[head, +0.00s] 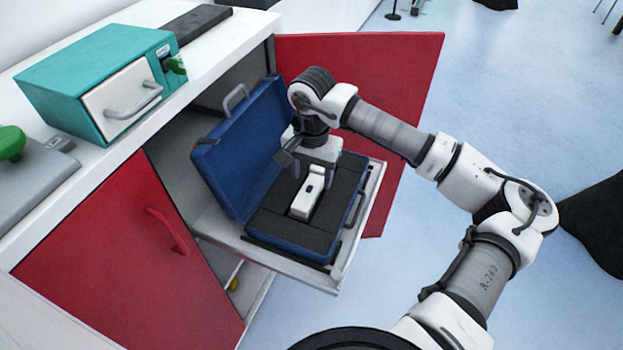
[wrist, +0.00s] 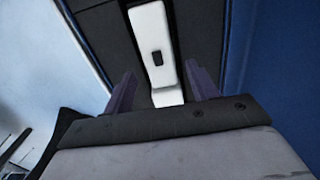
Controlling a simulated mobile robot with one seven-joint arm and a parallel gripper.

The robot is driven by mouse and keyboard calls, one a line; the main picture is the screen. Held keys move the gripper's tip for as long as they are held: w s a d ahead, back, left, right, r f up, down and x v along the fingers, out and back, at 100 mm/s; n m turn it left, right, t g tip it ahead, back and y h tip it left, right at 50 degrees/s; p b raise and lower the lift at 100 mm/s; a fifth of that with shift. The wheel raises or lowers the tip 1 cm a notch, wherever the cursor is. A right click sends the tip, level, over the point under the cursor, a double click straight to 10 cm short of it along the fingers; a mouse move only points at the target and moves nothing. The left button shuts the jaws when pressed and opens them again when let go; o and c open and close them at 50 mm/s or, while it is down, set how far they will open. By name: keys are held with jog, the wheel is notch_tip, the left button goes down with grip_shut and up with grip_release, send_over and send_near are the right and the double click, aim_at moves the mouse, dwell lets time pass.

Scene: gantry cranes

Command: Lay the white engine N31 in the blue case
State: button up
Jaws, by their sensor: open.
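The white engine (head: 308,194) lies in the dark foam of the open blue case (head: 292,245). In the wrist view the white engine (wrist: 153,42) has a small dark rectangle on its face and runs away from the jaws. My gripper (head: 298,178) points down over the case, at the far end of the engine. In the wrist view the two purple fingers of my gripper (wrist: 162,95) are open, one on each side of the engine's near end, and hold nothing. Any label on the engine is too small to read.
The case rests on a pulled-out shelf (head: 335,284), its lid (head: 237,150) raised on the left. A red door (head: 408,90) stands open behind; another red door (head: 125,262) is in front. A teal box (head: 62,82) sits on the white counter.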

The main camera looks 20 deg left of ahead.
aim_at(312, 185)
notch_tip(312, 185, up, 10)
jog(key=b, duration=0.1)
dwell(1.4)
